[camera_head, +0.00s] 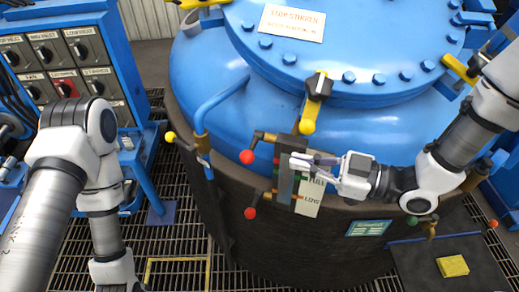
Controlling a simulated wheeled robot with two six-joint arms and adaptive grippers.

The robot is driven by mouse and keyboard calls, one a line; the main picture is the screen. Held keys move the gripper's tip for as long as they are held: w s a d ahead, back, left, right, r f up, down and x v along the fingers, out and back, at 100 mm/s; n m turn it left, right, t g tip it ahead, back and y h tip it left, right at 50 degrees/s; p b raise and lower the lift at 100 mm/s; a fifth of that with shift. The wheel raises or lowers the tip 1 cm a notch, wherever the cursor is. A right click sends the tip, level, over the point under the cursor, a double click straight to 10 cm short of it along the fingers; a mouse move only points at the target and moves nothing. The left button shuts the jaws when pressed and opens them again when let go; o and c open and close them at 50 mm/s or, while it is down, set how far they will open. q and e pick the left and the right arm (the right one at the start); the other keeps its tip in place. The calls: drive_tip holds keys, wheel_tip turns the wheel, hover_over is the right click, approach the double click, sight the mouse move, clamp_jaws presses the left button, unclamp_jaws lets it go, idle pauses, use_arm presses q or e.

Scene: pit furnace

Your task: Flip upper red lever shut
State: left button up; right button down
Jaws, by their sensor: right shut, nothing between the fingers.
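The upper red lever ends in a red ball (247,157) and hangs down and left from a brass valve at the top of the level gauge (286,172). A lower red ball (250,213) hangs from a similar valve at the gauge's bottom. My right gripper (294,160) is shut and empty, with its fingertips at the gauge's right side, by the upper part of the FULL/LOW plate (309,193). It is to the right of the upper red ball and apart from it. Whether the fingertips touch the gauge I cannot tell. My left gripper is out of view.
The blue furnace lid (350,40) with bolts rises behind. A black-and-yellow handle (316,98) stands above the gauge. A yellow ball (170,136) sticks out at left. A switch panel (62,62) stands at far left, and a yellow block (452,266) lies at lower right.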

sight(253, 146)
use_arm(q)
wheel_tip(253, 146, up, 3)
drive_tip(key=p, duration=0.2)
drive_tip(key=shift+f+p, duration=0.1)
drive_tip(key=shift+p, duration=0.25)
use_arm(e)
drive_tip(key=x, duration=0.9)
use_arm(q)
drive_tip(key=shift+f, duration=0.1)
use_arm(e)
drive_tip(key=shift+f, duration=0.1)
